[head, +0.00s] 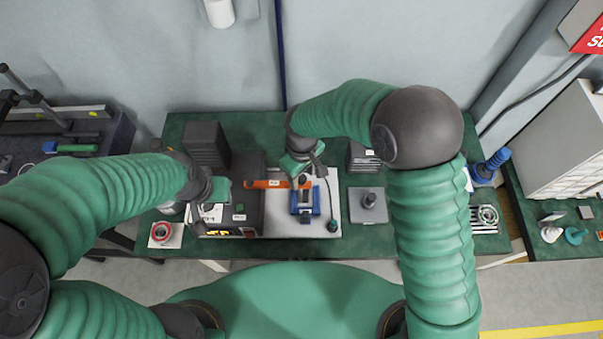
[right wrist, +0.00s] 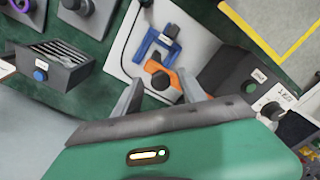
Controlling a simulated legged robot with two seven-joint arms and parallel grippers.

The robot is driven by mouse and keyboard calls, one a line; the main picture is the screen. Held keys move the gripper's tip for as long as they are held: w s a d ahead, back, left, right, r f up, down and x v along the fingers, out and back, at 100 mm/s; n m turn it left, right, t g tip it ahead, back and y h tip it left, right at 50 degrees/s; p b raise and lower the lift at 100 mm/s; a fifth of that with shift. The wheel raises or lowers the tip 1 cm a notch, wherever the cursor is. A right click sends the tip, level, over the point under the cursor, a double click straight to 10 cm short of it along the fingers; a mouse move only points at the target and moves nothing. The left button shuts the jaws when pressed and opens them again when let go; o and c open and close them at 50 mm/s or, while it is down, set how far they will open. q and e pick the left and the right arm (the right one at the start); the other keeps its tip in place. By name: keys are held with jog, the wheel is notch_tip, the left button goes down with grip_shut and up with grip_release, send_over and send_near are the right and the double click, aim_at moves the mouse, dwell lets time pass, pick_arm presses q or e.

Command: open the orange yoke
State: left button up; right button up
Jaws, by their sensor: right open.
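The orange yoke (head: 268,184) lies across the white plate beside a blue fixture (head: 316,207) in the head view. In the right wrist view the orange yoke (right wrist: 174,93) and a dark round knob show between my right fingers, with the blue fixture (right wrist: 146,42) just beyond. My right gripper (head: 302,178) is over the yoke's right end; its jaws (right wrist: 158,92) are open, one finger each side of the knob. Contact cannot be told. My left gripper (head: 217,192) is over the dark box at left; its fingers are hard to make out.
The white plate (head: 328,228) sits on a green table (head: 365,238). A dark box (head: 247,215) stands left of the plate. A grey block with a knob (head: 369,205) stands at right. A cable runs along the plate's right side.

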jog(key=shift+w+d+f, duration=0.1)
jog(key=shift+w, duration=0.05)
jog(key=c, duration=0.4)
jog(key=shift+a, duration=0.2)
grip_shut()
jog(key=shift+w+r, duration=0.1)
jog(key=shift+r, duration=0.1)
dwell(0.3)
